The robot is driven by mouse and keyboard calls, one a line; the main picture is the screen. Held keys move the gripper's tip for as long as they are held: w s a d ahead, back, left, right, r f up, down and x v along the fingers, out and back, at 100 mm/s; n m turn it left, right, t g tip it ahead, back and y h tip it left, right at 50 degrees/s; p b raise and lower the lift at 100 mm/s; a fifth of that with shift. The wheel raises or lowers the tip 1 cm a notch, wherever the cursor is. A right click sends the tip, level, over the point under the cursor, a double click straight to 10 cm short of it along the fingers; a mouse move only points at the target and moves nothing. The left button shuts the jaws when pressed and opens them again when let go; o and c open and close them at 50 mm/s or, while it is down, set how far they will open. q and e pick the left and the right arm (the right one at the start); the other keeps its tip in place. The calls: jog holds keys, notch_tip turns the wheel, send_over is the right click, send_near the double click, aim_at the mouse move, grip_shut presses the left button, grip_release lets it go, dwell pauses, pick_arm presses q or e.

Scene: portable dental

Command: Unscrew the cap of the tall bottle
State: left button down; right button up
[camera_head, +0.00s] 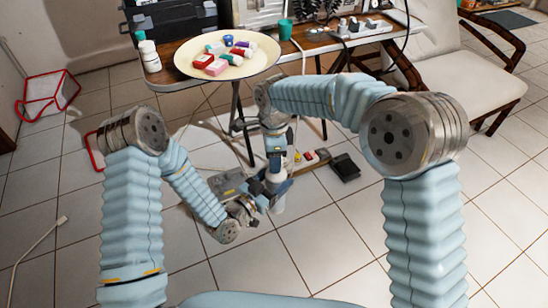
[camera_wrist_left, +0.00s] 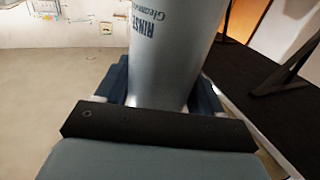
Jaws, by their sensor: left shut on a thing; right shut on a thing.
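The tall bottle (camera_head: 278,207) is held in the air in front of me, with only its pale lower end showing in the head view. In the left wrist view the grey-white bottle (camera_wrist_left: 172,45) bears dark lettering that reads "RINSE". My left gripper (camera_head: 256,197) comes from the left and is shut on the bottle's body; its fingers (camera_wrist_left: 160,95) stand on both sides of it. My right gripper (camera_head: 274,178) points down from above and is shut at the bottle's top. The cap is hidden by the right gripper.
A wooden table (camera_head: 310,43) stands behind, with a cream tray (camera_head: 190,73) of several small boxes, a white bottle (camera_head: 150,58) and a green cup (camera_head: 285,29). A power strip (camera_head: 355,28) lies at its right. A pale chair (camera_head: 460,75) stands at right, a red-framed bin (camera_head: 45,97) at left.

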jog(key=n, duration=0.4)
jog(key=shift+w+r+n, duration=0.15)
jog(key=shift+w+n, duration=0.05)
jog(key=shift+n, duration=0.2)
jog(key=n, duration=0.6)
jog(key=shift+s+d, duration=0.1)
jog(key=shift+d, duration=0.05)
jog(key=n, duration=0.6)
jog(key=shift+s+d+n, duration=0.1)
jog(key=shift+n, duration=0.2)
jog(key=n, duration=0.5)
jog(key=shift+d+n, duration=0.1)
jog(key=shift+n, duration=0.3)
jog(key=n, duration=0.9)
jog(key=shift+d, duration=0.1)
jog(key=n, duration=1)
jog(key=shift+w+r, duration=0.1)
jog(key=shift+w, duration=0.1)
